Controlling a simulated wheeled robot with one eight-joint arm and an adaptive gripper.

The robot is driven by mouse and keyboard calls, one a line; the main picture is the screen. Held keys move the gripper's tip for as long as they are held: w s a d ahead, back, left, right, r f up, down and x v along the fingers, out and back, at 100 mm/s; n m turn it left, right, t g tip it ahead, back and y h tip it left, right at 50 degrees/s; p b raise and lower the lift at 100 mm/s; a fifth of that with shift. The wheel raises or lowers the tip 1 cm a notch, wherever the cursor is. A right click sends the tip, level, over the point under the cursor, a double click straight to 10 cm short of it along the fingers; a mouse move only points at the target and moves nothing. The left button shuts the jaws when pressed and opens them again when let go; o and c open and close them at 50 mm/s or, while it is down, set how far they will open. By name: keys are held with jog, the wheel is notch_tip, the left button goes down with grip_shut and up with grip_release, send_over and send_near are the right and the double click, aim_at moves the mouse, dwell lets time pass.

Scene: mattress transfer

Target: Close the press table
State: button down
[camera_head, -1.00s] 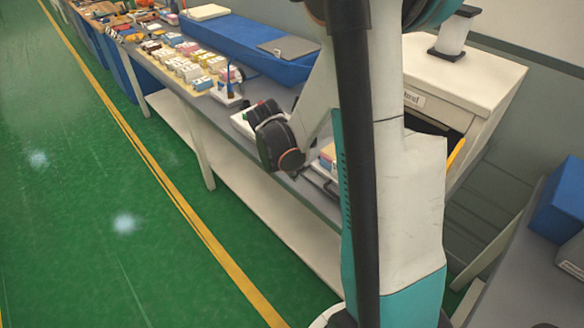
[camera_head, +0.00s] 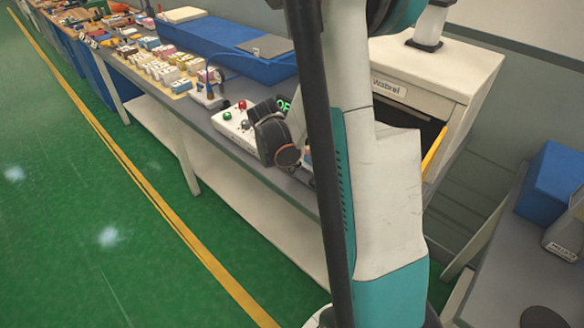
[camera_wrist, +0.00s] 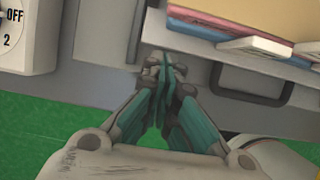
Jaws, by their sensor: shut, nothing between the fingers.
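The press is a white machine (camera_head: 450,62) with a dark front opening and a yellow strip at its side. In the wrist view, a light grey front, likely the press table (camera_wrist: 205,75), carries a dark handle (camera_wrist: 245,88). Pink, yellow and blue pads (camera_wrist: 240,15) lie above it. My gripper (camera_wrist: 165,65) is shut and empty, with its tips at the grey front, left of the handle. I cannot tell whether the tips touch it.
A white control box (camera_head: 233,122) with red and green buttons stands left of the press; a dial box (camera_wrist: 25,35) marked OFF is at the wrist view's left. A blue container (camera_head: 225,48) lies further along the bench. Green floor (camera_head: 80,200) is free at left.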

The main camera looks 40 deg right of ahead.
jog(key=d, duration=0.8)
jog(key=w+d, duration=0.1)
jog(key=d, duration=0.7)
jog(key=w+d, duration=0.1)
jog(key=d, duration=0.7)
jog(key=shift+d, duration=0.35)
jog(key=shift+a, duration=0.1)
